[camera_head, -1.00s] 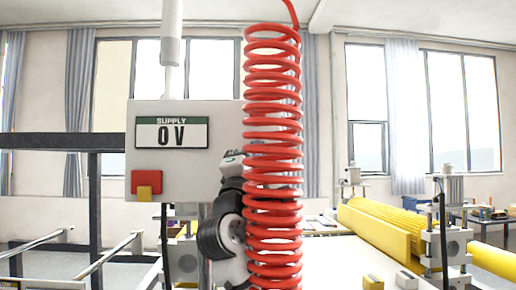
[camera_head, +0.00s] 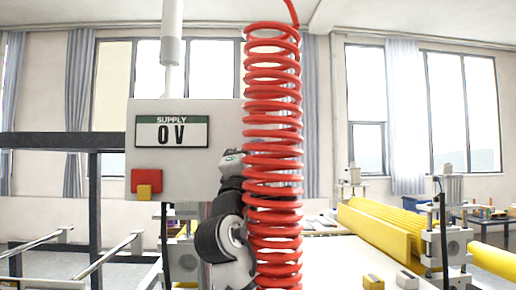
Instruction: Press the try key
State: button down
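A white control box (camera_head: 200,112) hangs in the middle left of the head view. Its display (camera_head: 172,132) reads "SUPPLY 0 V". At its lower left is a red block (camera_head: 146,180) with a smaller yellow piece (camera_head: 144,191) at its bottom edge. No key labelled "try" can be read. My arm stands right of the box, partly behind a coiled red hose, and overlaps the box's right side. I cannot make out my gripper's fingers; the hose may hide them.
The coiled red hose (camera_head: 272,130) hangs from the top, in front of the box's right side. Yellow rollers (camera_head: 385,228) lie at right. Small yellow-and-white blocks (camera_head: 373,282) sit on the white table (camera_head: 335,262). A dark frame (camera_head: 60,140) stands at left.

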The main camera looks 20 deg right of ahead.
jog(key=shift+s, duration=0.1)
jog(key=s, duration=0.2)
jog(key=s+a+b, duration=0.1)
jog(key=s, duration=0.1)
jog(key=shift+s+a, duration=0.2)
jog(key=shift+s, duration=0.15)
dwell(0.6)
